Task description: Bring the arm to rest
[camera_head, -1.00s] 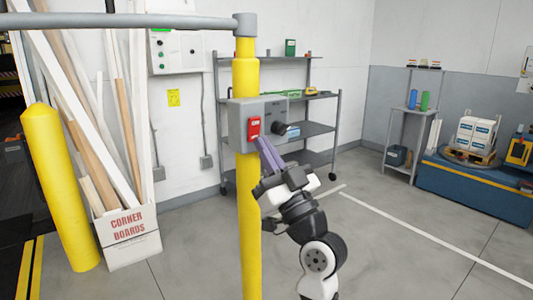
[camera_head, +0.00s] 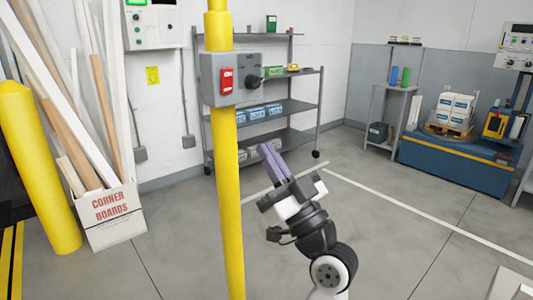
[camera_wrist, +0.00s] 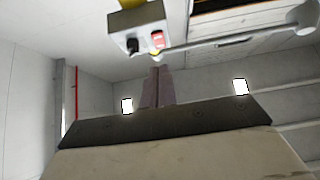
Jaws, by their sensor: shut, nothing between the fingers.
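My gripper (camera_head: 268,150) is at the end of my raised arm, right of the yellow post, with its purple fingers together and empty. In the head view it stands apart from the grey control box (camera_head: 231,78), lower and to its right. The box has a red switch (camera_head: 227,81) and a black knob (camera_head: 253,82) and is fixed to the yellow post (camera_head: 229,190). In the wrist view the shut fingers (camera_wrist: 157,72) point up toward the box (camera_wrist: 137,26), with a gap that I cannot measure.
A box of corner boards (camera_head: 113,215) and a yellow bollard (camera_head: 38,165) are at left. A blue machine (camera_head: 455,165) with a loaded pallet is at right.

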